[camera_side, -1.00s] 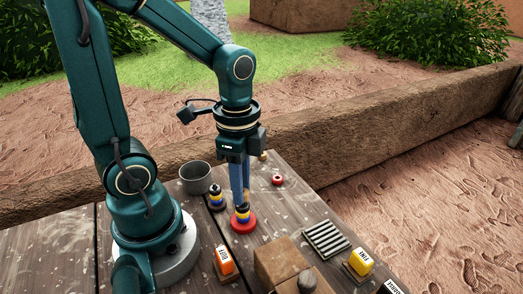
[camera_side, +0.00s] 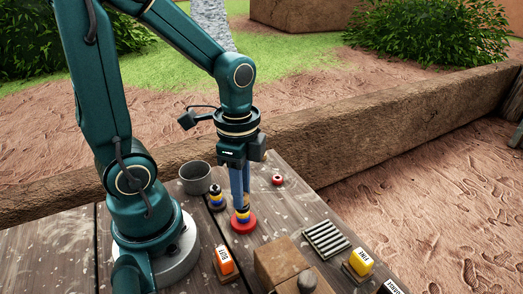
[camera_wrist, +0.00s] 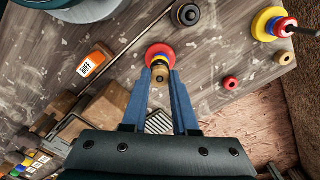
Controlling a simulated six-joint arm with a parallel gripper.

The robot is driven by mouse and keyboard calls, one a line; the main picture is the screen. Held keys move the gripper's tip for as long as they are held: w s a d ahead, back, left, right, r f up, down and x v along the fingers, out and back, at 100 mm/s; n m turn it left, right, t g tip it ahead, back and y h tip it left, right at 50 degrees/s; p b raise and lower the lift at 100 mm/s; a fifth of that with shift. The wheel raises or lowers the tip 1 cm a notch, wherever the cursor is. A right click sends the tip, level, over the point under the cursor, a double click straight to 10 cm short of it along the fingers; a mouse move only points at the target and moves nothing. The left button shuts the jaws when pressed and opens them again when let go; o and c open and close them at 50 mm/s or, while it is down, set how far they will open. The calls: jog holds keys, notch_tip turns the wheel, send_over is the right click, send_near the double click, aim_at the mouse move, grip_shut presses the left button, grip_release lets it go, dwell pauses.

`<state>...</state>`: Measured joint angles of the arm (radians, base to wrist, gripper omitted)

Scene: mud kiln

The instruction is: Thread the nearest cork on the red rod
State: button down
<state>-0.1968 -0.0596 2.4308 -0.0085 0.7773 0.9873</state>
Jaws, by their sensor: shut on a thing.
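My gripper (camera_side: 241,208) points straight down and is shut on a tan cork (camera_wrist: 159,77). It holds the cork over the stand with the red base (camera_side: 243,226), which also shows in the wrist view (camera_wrist: 160,49). Blue and yellow rings (camera_side: 242,214) sit above that base, just below the fingertips. The cork lines up closely with the stack. The red rod is mostly hidden by the fingers and cork, so I cannot tell how far the cork is around it.
A black-based stand (camera_side: 216,199) is close on the left, near a grey pot (camera_side: 195,177). A wooden block (camera_side: 280,262), striped rack (camera_side: 326,239), orange BUFF block (camera_side: 225,261) and yellow block (camera_side: 360,261) stand in front.

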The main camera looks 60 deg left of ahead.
jog(key=shift+c, duration=0.6)
grip_release()
jog(key=shift+r, duration=0.1)
dwell(0.4)
jog(key=shift+r, duration=3.4)
